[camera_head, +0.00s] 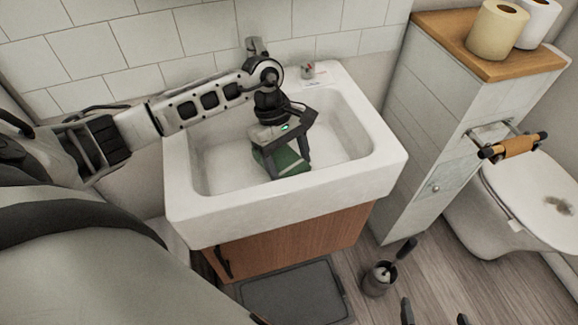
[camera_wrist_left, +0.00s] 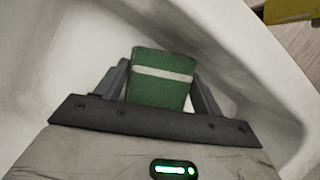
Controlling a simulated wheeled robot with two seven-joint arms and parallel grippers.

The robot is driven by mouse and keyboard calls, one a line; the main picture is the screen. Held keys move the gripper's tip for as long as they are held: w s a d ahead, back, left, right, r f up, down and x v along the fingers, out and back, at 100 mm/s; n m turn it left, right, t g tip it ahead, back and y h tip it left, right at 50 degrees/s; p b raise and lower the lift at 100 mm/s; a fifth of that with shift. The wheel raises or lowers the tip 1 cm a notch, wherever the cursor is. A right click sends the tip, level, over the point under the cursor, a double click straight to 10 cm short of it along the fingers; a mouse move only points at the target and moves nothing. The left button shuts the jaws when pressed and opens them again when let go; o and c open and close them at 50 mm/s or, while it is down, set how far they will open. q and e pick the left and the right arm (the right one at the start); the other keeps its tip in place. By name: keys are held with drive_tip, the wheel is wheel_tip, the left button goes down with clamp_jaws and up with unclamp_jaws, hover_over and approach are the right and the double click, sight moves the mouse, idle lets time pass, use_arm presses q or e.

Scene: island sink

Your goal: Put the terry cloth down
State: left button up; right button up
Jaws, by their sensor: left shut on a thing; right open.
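The terry cloth (camera_head: 284,160) is a green, block-shaped piece inside the white sink basin. In the left wrist view the cloth (camera_wrist_left: 162,80) shows a pale stripe across it and sits between the two fingers. My left gripper (camera_head: 287,170) points down into the basin and is shut on the cloth. Whether the cloth touches the basin floor I cannot tell. My right gripper (camera_head: 434,312) shows only as two dark, spread fingertips at the bottom edge of the head view, open and empty.
The white sink (camera_head: 290,205) has raised rims around my left gripper. A faucet (camera_head: 256,47) stands behind it, and a small item (camera_head: 307,70) sits on the back right rim. A tiled cabinet (camera_head: 440,120) and a toilet (camera_head: 530,190) stand to the right. A brush holder (camera_head: 379,279) stands on the floor.

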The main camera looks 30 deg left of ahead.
use_arm(q)
drive_tip(key=shift+f, duration=1.3)
use_arm(e)
drive_tip(key=shift+r, duration=0.1)
use_arm(q)
drive_tip(key=shift+f, duration=0.2)
drive_tip(key=o, duration=0.7)
drive_tip(key=shift+o, duration=1.3)
use_arm(e)
drive_tip(key=shift+w+r, duration=0.15)
drive_tip(key=shift+r, duration=0.05)
use_arm(q)
drive_tip(key=shift+r, duration=0.1)
